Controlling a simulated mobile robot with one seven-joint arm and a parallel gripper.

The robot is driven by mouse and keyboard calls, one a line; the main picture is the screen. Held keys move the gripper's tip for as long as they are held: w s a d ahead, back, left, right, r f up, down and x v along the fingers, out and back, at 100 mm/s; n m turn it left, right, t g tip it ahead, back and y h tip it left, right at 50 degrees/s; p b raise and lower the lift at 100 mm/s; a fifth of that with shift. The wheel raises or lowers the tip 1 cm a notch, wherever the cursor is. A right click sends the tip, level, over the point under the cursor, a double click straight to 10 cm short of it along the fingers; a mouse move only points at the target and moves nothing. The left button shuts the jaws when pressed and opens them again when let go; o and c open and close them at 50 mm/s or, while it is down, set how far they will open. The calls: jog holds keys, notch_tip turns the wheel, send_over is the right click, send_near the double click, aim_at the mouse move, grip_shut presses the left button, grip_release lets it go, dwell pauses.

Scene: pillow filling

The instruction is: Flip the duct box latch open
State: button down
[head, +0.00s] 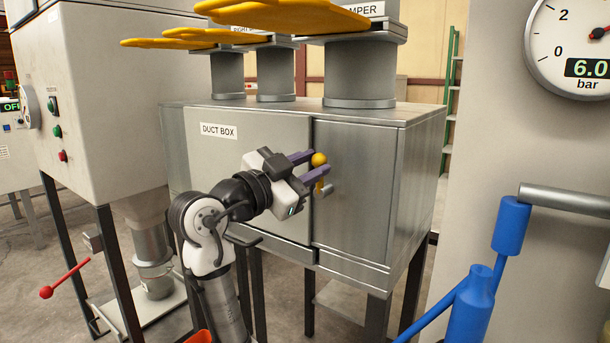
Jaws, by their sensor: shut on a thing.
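The duct box (255,150) is a grey metal cabinet with a "DUCT BOX" label on its front. Its front panel lies flat against the box. The latch (319,160) is a small yellow handle with a round knob, at the right edge of that panel. A small grey catch (324,191) sits just below it. My gripper (318,164) reaches in from the left with its purple fingers shut on the latch, one above and one below the knob. The fingers hide part of the latch's stem.
Yellow damper handles (290,17) stick out above the box. A cabinet (105,100) with buttons stands at the left, with a red-knobbed lever (46,292) below. Blue pipework (475,300) and a pressure gauge (575,45) are at the right.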

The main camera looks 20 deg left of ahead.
jog(key=shift+m, duration=0.4)
jog(key=c, duration=1.1)
grip_release()
jog(key=shift+d, duration=0.1)
jog(key=shift+c, duration=0.2)
jog(key=b+v, duration=0.2)
jog(key=v, duration=1.2)
jog(key=shift+b, duration=0.3)
jog(key=shift+w+r, duration=0.1)
jog(key=shift+r, duration=0.05)
